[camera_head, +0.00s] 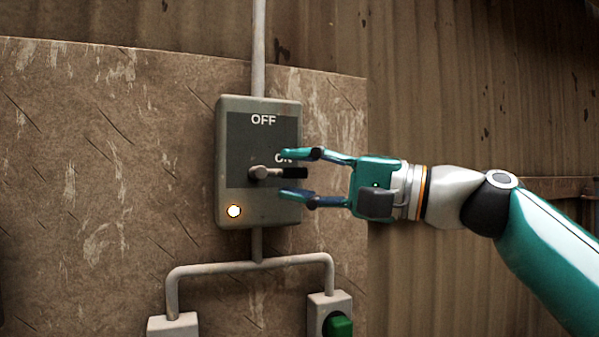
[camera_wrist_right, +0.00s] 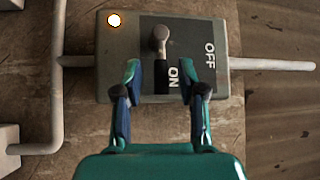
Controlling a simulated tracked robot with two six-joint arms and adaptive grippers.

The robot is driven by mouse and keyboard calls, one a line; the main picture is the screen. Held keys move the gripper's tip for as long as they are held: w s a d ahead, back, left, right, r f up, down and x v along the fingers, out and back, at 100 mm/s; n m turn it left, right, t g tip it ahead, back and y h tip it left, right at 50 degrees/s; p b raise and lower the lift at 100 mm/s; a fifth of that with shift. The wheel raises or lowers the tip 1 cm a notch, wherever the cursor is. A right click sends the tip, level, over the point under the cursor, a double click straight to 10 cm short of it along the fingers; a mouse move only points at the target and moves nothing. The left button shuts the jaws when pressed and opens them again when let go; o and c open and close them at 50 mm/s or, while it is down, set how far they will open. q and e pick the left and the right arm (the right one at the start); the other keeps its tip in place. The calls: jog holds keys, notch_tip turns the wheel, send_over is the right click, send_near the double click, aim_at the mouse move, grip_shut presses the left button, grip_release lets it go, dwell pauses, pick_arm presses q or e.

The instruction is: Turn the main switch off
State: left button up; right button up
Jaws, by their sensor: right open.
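The main switch box (camera_head: 229,152) is a grey-green box on the wall board, with OFF above and ON below on a dark plate. Its lever (camera_head: 268,173) sticks out sideways at the ON mark, with a dark end pointing right. A lit lamp (camera_head: 234,211) glows at the box's lower left. My right gripper (camera_head: 290,173) is open in front of the box, one finger above and one below the lever's dark end. In the right wrist view the lever (camera_wrist_right: 160,42) shows just beyond and between the two open fingertips. My left gripper is not in view.
A conduit (camera_head: 258,50) runs up from the box. A branched pipe (camera_head: 215,268) below leads to two small boxes, the right one with a green button (camera_head: 338,325). The brown board (camera_head: 100,150) is bare left of the box.

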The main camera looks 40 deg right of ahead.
grip_shut()
